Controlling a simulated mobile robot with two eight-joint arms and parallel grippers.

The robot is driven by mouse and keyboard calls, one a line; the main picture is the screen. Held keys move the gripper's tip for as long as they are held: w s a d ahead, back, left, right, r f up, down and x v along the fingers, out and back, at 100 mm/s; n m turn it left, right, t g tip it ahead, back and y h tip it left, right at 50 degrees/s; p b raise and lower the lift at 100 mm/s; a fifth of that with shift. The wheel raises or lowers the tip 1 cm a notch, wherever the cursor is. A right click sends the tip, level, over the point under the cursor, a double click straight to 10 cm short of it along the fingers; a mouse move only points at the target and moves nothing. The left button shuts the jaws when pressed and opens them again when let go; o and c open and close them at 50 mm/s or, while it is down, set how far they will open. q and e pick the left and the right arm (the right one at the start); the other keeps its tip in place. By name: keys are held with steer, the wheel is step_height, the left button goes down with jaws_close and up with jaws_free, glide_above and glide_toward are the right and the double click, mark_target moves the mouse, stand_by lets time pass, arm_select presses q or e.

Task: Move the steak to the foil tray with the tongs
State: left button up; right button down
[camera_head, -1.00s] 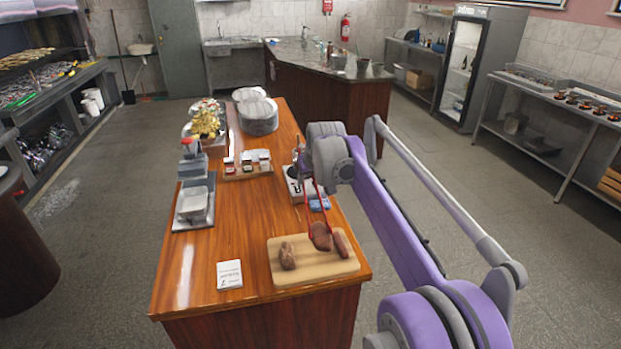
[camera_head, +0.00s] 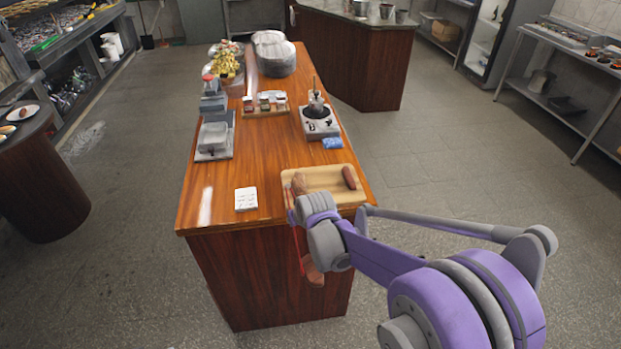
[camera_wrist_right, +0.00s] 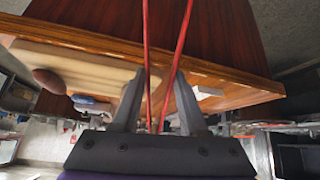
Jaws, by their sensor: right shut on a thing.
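My right gripper (camera_wrist_right: 157,102) is shut on the red tongs (camera_wrist_right: 148,40), whose two arms run up out of the right wrist view. In the head view the tongs (camera_head: 299,247) hang down in front of the counter's near edge. A brown piece of meat, the steak (camera_head: 314,272), is at their lower end, clear of the board and below the counter top. The contact with the tongs is too small to see exactly. A shiny grey tray (camera_head: 214,137) at the counter's left may be the foil tray; I cannot tell surely. My left gripper is not in view.
A wooden board (camera_head: 325,180) with two other meat pieces lies at the counter's near right. A white card (camera_head: 246,199), a small burner (camera_head: 319,122), a blue packet (camera_head: 332,143) and spice jars (camera_head: 265,101) are on the counter. A round table (camera_head: 40,175) stands left; the floor between is clear.

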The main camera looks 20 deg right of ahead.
steer(key=s+a+f, duration=0.3)
steer(key=s+f, duration=0.1)
steer(key=s, duration=0.3)
steer(key=shift+a+f+n, duration=0.25)
steer(key=shift+f+n, duration=0.05)
steer(key=shift+f, duration=0.05)
steer(key=shift+a, duration=0.1)
